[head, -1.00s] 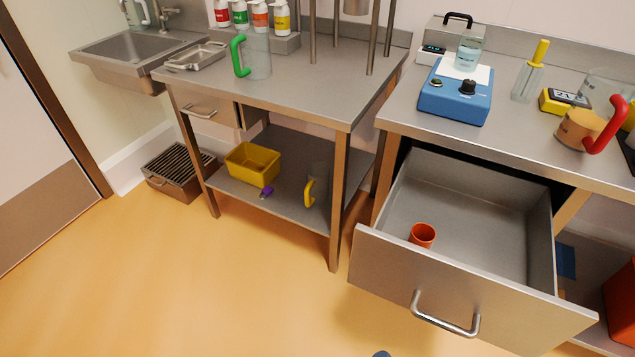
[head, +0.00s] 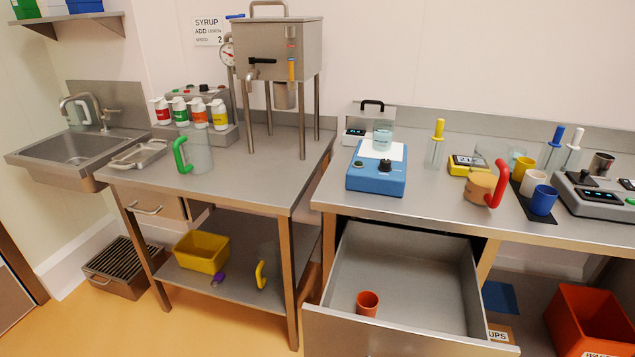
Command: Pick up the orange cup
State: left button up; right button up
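The orange cup (head: 367,303) stands upright inside the open drawer (head: 412,270), near its front left corner. The cup's mouth faces up and looks empty. The drawer is pulled out below the right-hand counter, and its floor around the cup is bare. Neither of my grippers shows in the head view.
The counter above the drawer (head: 430,204) holds a blue stirrer (head: 377,176) with a beaker, a red-handled jug (head: 483,187), and yellow, white and blue cups. A steel table (head: 245,180) with a hopper stands left. An orange bin (head: 590,320) is at lower right.

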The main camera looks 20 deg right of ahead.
aim_at(367, 302)
jog(key=i+l+z, duration=0.1)
jog(key=z, duration=0.95)
